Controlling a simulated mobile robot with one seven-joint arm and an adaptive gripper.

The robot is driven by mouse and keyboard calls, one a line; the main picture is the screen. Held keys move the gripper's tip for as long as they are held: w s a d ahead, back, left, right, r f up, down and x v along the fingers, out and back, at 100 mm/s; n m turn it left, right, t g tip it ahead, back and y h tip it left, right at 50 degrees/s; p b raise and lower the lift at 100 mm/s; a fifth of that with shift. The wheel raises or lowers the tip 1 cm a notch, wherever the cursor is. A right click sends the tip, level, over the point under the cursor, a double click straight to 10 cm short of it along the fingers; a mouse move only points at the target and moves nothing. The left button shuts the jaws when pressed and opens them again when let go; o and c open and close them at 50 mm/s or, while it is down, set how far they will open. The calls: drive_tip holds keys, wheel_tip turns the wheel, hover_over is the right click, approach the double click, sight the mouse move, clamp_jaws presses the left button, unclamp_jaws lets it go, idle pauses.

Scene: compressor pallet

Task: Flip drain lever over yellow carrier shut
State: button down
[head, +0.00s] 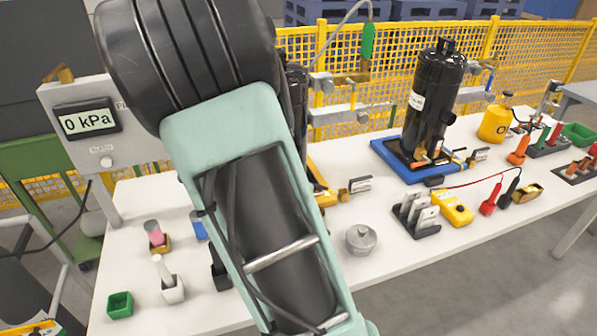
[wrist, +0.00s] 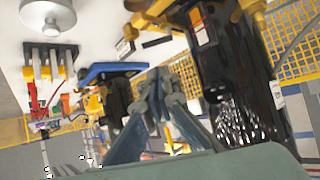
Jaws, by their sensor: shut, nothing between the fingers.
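The yellow carrier (head: 322,188) is mostly hidden behind my arm in the head view, with a black compressor (head: 297,95) on it. In the tilted wrist view, the yellow carrier (wrist: 150,12) is at the top edge and its black compressor (wrist: 235,85) fills the right side. A small brass fitting (head: 344,195) sits at the carrier's right end. I cannot make out the drain lever or its position. My gripper (wrist: 160,82) is shut and empty in the wrist view, in front of the compressor's left side in the picture. Contact cannot be judged. The head view hides the gripper.
A blue carrier (head: 390,160) with another black compressor (head: 430,105) stands to the right. A round metal weight (head: 361,239), a slotted black holder (head: 415,215) and a yellow meter (head: 453,208) are nearer the front. A yellow fence (head: 400,45) runs behind.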

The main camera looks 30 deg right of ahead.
drive_tip(key=shift+s+a+f, duration=0.25)
drive_tip(key=shift+s+f, duration=0.3)
drive_tip(key=shift+f, duration=0.05)
drive_tip(key=shift+f, duration=0.1)
drive_tip(key=b, duration=0.3)
approach(321, 188)
drive_tip(key=x, duration=0.7)
drive_tip(key=shift+b, duration=0.8)
